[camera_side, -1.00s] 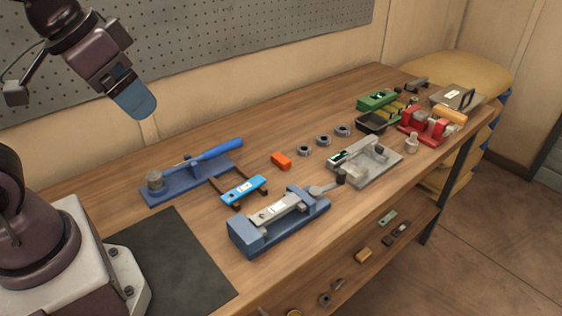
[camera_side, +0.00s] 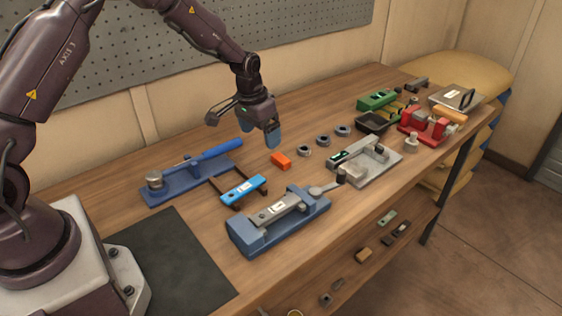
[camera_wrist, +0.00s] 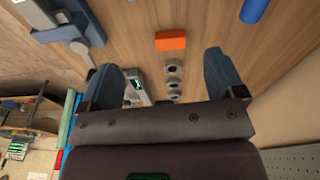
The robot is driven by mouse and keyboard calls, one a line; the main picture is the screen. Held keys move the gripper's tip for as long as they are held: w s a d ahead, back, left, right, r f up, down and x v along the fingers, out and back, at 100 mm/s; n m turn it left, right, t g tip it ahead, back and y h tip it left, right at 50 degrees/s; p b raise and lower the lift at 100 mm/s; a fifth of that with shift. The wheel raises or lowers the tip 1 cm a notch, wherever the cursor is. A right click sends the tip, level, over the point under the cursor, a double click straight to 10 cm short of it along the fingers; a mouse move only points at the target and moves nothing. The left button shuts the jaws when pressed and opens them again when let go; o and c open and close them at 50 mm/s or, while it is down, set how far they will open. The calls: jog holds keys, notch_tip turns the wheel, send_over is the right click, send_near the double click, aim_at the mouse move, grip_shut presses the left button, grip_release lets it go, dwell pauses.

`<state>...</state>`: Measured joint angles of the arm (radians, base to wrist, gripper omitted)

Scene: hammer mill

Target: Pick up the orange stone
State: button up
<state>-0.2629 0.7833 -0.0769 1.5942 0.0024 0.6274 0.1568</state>
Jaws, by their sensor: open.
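The orange stone (camera_side: 281,160) is a small rectangular block lying flat on the wooden bench, between the blue-handled tool and the grey rings. In the wrist view the orange stone (camera_wrist: 171,40) shows at upper centre, beyond the fingertips and roughly between their lines. My gripper (camera_side: 262,138) is above the bench, just behind and a little left of the stone in the side view, apart from it.
Three grey rings (camera_side: 323,140) lie right of the stone. A light blue block (camera_side: 244,190) on a dark frame and a blue vise-like fixture (camera_side: 280,222) stand in front. A blue-handled tool on a blue base (camera_side: 190,180) is at left. Bare bench surrounds the stone.

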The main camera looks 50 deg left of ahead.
jog(key=w+r+t, duration=0.1)
jog(key=w, duration=0.3)
send_over(281, 158)
jog(key=s, duration=0.2)
jog(key=shift+m+t, duration=0.3)
jog(key=x, duration=0.3)
jog(key=s+x, duration=0.1)
jog(key=x, duration=0.2)
jog(key=shift+s+f, duration=0.15)
jog(key=shift+f, duration=0.25)
jog(key=shift+x, duration=3)
jog(key=shift+s+a, duration=0.1)
jog(key=shift+c, duration=0.4)
jog(key=c, duration=1)
